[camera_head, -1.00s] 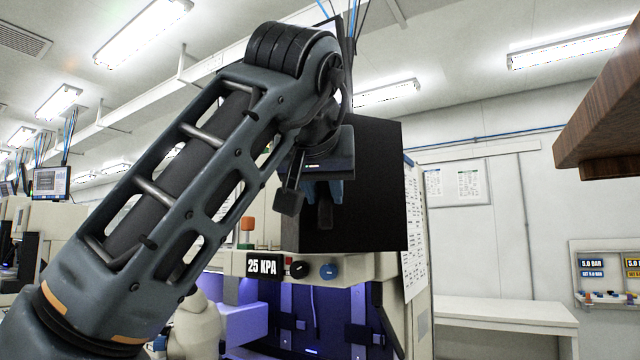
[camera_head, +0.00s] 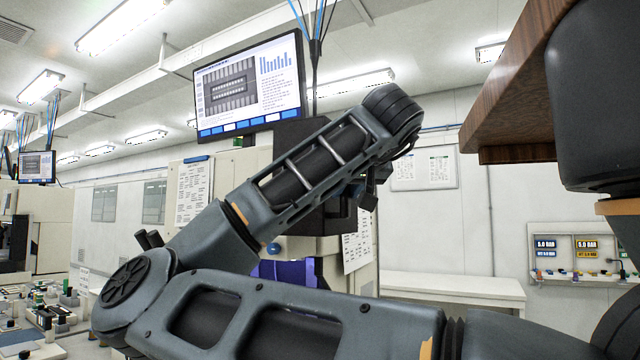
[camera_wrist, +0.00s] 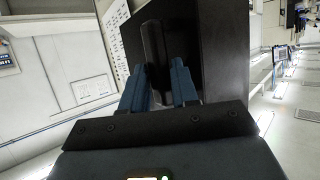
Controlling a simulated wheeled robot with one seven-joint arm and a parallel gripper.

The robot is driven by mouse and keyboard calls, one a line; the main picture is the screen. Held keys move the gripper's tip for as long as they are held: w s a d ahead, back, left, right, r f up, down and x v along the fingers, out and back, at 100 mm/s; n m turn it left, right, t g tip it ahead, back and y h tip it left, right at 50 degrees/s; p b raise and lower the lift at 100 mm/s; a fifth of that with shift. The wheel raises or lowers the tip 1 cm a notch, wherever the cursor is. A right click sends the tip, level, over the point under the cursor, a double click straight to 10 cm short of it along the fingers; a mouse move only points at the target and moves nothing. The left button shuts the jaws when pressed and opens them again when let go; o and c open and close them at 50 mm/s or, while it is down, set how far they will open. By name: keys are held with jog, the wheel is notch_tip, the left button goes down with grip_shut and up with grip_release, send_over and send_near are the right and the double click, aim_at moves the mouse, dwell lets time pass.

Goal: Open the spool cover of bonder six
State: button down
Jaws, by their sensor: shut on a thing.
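The black spool cover (camera_head: 296,132) stands on the bonder beneath the monitor, largely hidden behind my arm in the head view. In the wrist view its dark face (camera_wrist: 225,50) fills the upper middle. A dark upright handle (camera_wrist: 153,45) stands between the two blue fingers of my gripper (camera_wrist: 158,78), which is shut on it. In the head view my gripper (camera_head: 366,192) is small and partly hidden by my forearm, at the cover's right side. I cannot tell how far the cover stands open. No bonder number is readable.
A monitor (camera_head: 250,85) hangs above the bonder. A brown wooden shelf (camera_head: 505,100) juts in at the upper right, near my arm. A white bench (camera_head: 450,290) stands along the back wall, with a gauge panel (camera_head: 575,255) to its right. Small parts (camera_head: 50,310) lie at lower left.

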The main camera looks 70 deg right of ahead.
jog(key=shift+s+d+n+t, duration=0.3)
jog(key=shift+s+d, duration=0.05)
jog(key=shift+d, duration=0.05)
jog(key=c, duration=1.3)
grip_release()
jog(key=shift+a+r, duration=0.1)
jog(key=shift+b+v, duration=0.65)
jog(key=shift+v, duration=3.25)
jog(key=shift+s, duration=0.1)
